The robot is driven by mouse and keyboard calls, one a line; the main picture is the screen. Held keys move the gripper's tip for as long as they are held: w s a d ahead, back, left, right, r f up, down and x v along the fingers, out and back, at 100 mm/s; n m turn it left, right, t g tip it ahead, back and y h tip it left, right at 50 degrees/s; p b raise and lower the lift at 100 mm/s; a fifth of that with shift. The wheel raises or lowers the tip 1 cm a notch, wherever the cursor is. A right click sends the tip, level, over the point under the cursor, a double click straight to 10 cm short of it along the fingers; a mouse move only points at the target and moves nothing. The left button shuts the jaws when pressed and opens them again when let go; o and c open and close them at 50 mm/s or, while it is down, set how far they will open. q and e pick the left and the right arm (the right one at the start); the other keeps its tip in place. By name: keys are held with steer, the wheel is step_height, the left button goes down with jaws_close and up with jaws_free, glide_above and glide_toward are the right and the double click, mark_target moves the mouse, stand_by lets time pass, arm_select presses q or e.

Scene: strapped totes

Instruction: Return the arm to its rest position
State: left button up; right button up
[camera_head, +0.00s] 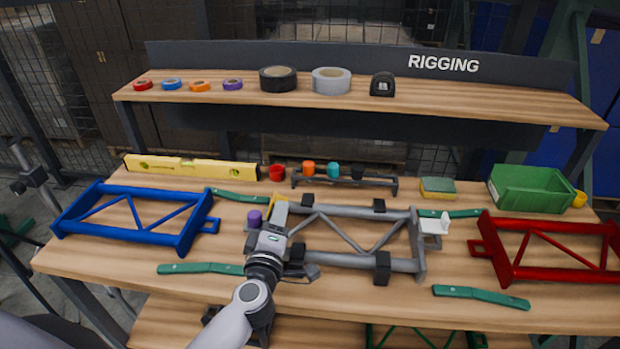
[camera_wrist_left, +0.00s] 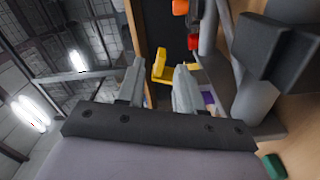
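My left gripper (camera_head: 276,221) is over the left end of the grey frame (camera_head: 350,212), which lies on the bench between the blue and red frames. In the left wrist view, its two fingers (camera_wrist_left: 158,88) stand apart with a gap between them. A yellow piece (camera_wrist_left: 172,72) shows beyond the fingertips; I cannot tell whether they touch it. Yellow also shows beside the fingers in the head view. The frame has black blocks on its bars and a white piece (camera_head: 434,224) at its right end. My right gripper is not in view.
The blue frame (camera_head: 132,235) lies left and the red frame (camera_head: 490,250) right. A purple cylinder (camera_head: 254,219) stands close to my gripper. Green-handled tools (camera_head: 480,296), a yellow level (camera_head: 190,167) and a green bin (camera_head: 530,190) are around. The shelf (camera_head: 435,105) stands behind.

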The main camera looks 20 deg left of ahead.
arm_select(q)
steer(key=s+d+r+m+h, duration=0.4)
steer(key=s+d+m+h, duration=0.1)
steer(key=d+m+h, duration=0.55)
steer(key=s+d+f+m+g+h, duration=0.3)
steer(key=s+m+g, duration=0.1)
steer(key=s+m, duration=0.3)
steer(key=s+a+f+m+g+y, duration=0.1)
steer(key=s+a+f+g+y, duration=0.4)
steer(key=s, duration=0.4)
steer(key=s+a+f+m+g+y, duration=0.1)
steer(key=s+a+f+g+y, duration=0.3)
steer(key=s+a, duration=0.35)
steer(key=w+d+f+t+h, duration=0.2)
steer(key=w+f+t, duration=0.3)
steer(key=f, duration=0.3)
steer(key=shift+w+d+t, duration=0.3)
steer(key=shift+d+t, duration=0.3)
steer(key=shift+d, duration=0.15)
